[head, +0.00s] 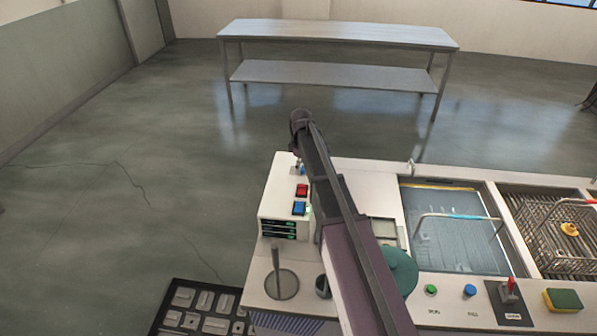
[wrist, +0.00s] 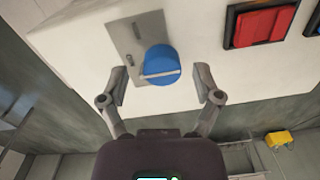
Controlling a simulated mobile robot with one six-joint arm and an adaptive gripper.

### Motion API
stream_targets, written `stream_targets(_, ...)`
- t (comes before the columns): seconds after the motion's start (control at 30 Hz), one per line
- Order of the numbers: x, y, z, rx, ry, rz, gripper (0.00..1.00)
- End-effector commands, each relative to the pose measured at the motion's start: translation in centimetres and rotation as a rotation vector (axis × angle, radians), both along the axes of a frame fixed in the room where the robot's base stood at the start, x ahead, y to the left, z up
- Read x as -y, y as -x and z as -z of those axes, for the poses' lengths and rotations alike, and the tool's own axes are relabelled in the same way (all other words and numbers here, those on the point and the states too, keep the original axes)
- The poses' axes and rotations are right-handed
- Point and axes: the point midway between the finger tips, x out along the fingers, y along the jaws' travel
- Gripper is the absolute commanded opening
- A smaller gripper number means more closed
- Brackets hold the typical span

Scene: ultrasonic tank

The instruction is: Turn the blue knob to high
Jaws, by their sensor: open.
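The blue knob (wrist: 161,62) sits on a grey plate (wrist: 128,42) on a face of the white control box (wrist: 85,45). A pale pointer line crosses the knob, nearly level in the wrist view. My gripper (wrist: 161,82) is open, its two fingers spread to the left and right of the knob with a gap on each side. No contact shows. In the head view the white box (head: 268,207) stands at the left end of the bench, and my arm passes over it.
A red switch (head: 302,190) and a blue switch (head: 299,208) are on the box; the red switch (wrist: 262,22) also shows right of the knob. A water tank (head: 455,262), a wire basket (head: 565,248) and a green round object (head: 398,270) are to the right.

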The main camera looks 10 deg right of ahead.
Motion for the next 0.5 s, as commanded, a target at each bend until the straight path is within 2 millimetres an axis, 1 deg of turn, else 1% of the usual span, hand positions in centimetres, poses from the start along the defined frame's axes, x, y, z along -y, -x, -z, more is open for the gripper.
stream_targets(0.03, 0.01, 0.0, 0.36, 0.0, 0.0, 0.0, 0.82)
stream_targets(0.13, 0.02, 0.01, 0.52, 0.0, 0.0, 0.0, 0.82)
stream_targets(0.5, 0.03, 0.0, 0.52, 0.0, 0.0, 0.0, 0.82)
